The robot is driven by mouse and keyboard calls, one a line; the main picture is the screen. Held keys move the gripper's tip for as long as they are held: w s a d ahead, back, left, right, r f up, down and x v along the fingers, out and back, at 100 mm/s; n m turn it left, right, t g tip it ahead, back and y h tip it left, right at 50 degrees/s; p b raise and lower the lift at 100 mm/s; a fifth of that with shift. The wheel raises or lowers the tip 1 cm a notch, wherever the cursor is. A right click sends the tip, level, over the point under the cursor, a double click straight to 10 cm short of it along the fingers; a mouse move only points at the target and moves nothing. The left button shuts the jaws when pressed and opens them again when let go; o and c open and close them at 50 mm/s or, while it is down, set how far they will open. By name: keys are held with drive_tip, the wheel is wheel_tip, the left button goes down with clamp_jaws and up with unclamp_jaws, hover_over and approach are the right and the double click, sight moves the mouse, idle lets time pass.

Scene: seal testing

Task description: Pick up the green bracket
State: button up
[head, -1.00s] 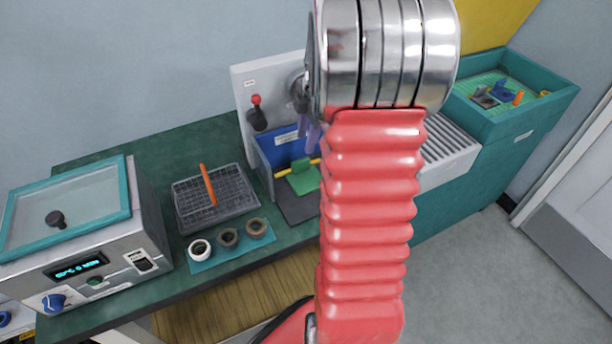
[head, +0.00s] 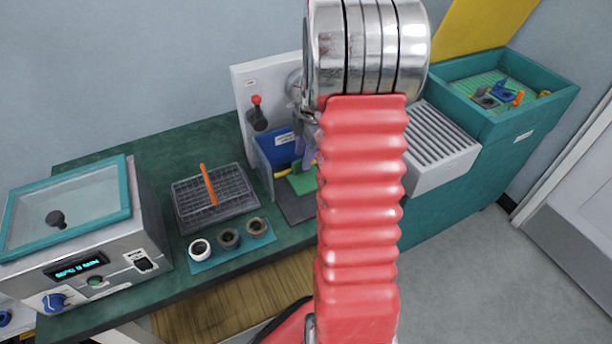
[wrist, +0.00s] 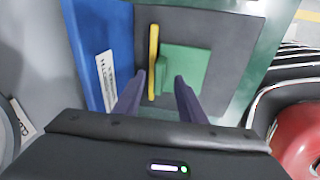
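The green bracket (wrist: 187,68) has a flat square plate and a raised upright flange on its left side in the wrist view. It lies on a dark grey plate (wrist: 225,35). In the head view the bracket (head: 301,182) is partly hidden behind my red arm. My gripper (wrist: 161,79) is open, with its two dark purple fingers apart. In the wrist view the fingertips appear on either side of the flange, near its lower end. I cannot tell whether they touch it or how high above it they are.
A wire rack (head: 238,190) with an orange stick and several rings on a teal mat (head: 205,264) sit left. A teal bin (head: 555,97) stands far right.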

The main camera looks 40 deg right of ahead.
drive_tip(key=shift+w+f, duration=0.15)
drive_tip(key=shift+f, duration=0.8)
drive_tip(key=shift+c, duration=0.2)
clamp_jaws()
drive_tip(key=shift+a, duration=0.1)
idle(0.7)
